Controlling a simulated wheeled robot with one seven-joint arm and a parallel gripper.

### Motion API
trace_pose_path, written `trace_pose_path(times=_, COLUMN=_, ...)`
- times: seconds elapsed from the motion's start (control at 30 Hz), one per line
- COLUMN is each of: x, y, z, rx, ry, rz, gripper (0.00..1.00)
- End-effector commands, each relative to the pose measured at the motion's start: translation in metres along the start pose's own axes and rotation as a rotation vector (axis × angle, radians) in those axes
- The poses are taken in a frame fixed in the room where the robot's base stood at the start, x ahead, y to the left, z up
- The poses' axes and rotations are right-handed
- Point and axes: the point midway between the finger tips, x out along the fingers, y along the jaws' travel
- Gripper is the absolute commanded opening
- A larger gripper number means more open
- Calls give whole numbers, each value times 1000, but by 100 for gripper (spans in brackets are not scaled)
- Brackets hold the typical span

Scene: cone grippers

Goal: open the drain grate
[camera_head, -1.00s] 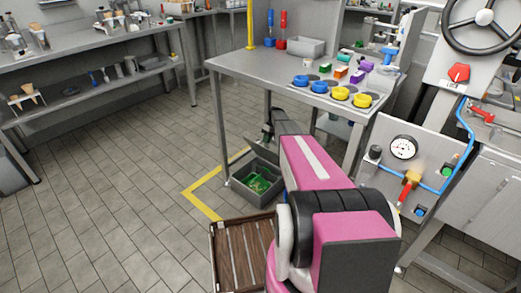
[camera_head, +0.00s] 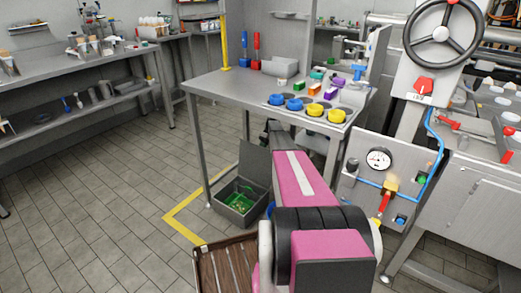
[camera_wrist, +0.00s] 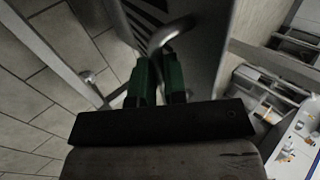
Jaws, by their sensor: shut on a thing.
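The drain grate (camera_head: 254,166) is a dark grey panel. It stands raised, nearly upright, at the back of the open drain box (camera_head: 219,199) on the floor. Green bits lie inside the box. In the wrist view, the slotted plate of the grate (camera_wrist: 205,50) shows with a curved metal handle (camera_wrist: 174,34). My gripper (camera_wrist: 160,68), with green fingers, is shut on this handle. In the head view, my pink arm hides the fingers and part of the grate.
A steel table (camera_head: 225,93) with blue and yellow rings stands above and behind the drain. Yellow floor tape (camera_head: 183,231) borders the drain on the left. A wooden slatted pallet (camera_head: 226,268) lies in front. A valve panel (camera_head: 358,191) is at the right. The left floor is clear.

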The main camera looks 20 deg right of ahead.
Motion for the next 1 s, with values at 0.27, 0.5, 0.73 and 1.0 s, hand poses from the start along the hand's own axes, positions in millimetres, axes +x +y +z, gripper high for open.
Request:
trace_pose_path(times=0.27, x=5, y=4, z=1, rx=1, ry=-3, rz=-11, gripper=0)
trace_pose_path(times=0.5, x=5, y=4, z=0, rx=1, ry=-3, rz=-11, gripper=29)
trace_pose_path(times=0.73, x=2, y=2, z=0, rx=0, ry=-1, rz=-11, gripper=38)
trace_pose_path(times=1.0, x=-7, y=3, z=0, rx=0, ry=-1, rz=-12, gripper=38)
